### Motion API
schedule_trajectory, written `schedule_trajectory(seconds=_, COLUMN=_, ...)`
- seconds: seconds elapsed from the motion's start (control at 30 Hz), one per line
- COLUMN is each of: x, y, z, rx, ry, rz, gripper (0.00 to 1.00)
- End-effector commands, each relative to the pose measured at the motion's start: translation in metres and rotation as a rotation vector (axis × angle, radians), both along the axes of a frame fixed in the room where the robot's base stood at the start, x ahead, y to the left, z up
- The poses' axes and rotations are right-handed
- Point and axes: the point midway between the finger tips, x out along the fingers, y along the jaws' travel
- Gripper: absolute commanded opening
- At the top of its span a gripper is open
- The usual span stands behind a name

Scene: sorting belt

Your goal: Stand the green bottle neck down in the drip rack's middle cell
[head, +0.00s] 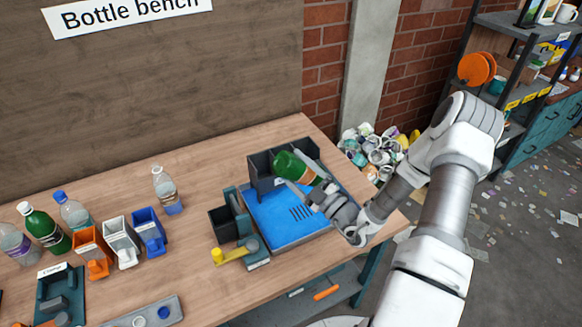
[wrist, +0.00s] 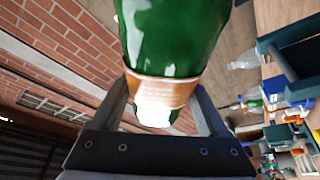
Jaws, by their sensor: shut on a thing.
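The green bottle (head: 292,165) is held by my gripper (head: 306,186) above the blue basin, close to the dark drip rack (head: 262,178). It lies tilted in the head view, its green end pointing up and left. In the wrist view the bottle (wrist: 172,40) fills the upper middle, with an orange-and-white label band between the fingers of my gripper (wrist: 162,100). My gripper is shut on it. The bottle and gripper hide part of the rack, and I cannot make out its middle cell. I cannot see the bottle's neck clearly.
The blue basin (head: 290,232) has a slotted drain. A dark box (head: 222,224) and a yellow-knobbed lever (head: 232,255) stand left of it. Another green bottle (head: 45,230), clear bottles and orange, white and blue bins (head: 149,232) stand further left. Bare bench lies between.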

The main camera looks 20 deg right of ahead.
Motion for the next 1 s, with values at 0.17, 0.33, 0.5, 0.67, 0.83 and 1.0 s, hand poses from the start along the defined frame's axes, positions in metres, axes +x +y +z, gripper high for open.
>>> schedule_trajectory(seconds=0.17, x=0.003, y=-0.017, z=0.015, rx=0.239, ry=0.045, rz=-0.005, gripper=0.16)
schedule_trajectory(seconds=0.33, x=0.006, y=-0.035, z=0.022, rx=0.474, ry=0.091, rz=-0.005, gripper=0.16)
schedule_trajectory(seconds=0.5, x=0.009, y=-0.050, z=0.028, rx=0.673, ry=0.130, rz=-0.003, gripper=0.16)
schedule_trajectory(seconds=0.67, x=0.011, y=-0.059, z=0.030, rx=0.791, ry=0.154, rz=-0.001, gripper=0.16)
schedule_trajectory(seconds=0.83, x=0.012, y=-0.062, z=0.031, rx=0.838, ry=0.164, rz=0.002, gripper=0.16)
schedule_trajectory(seconds=1.0, x=0.012, y=-0.062, z=0.030, rx=0.841, ry=0.165, rz=0.002, gripper=0.16)
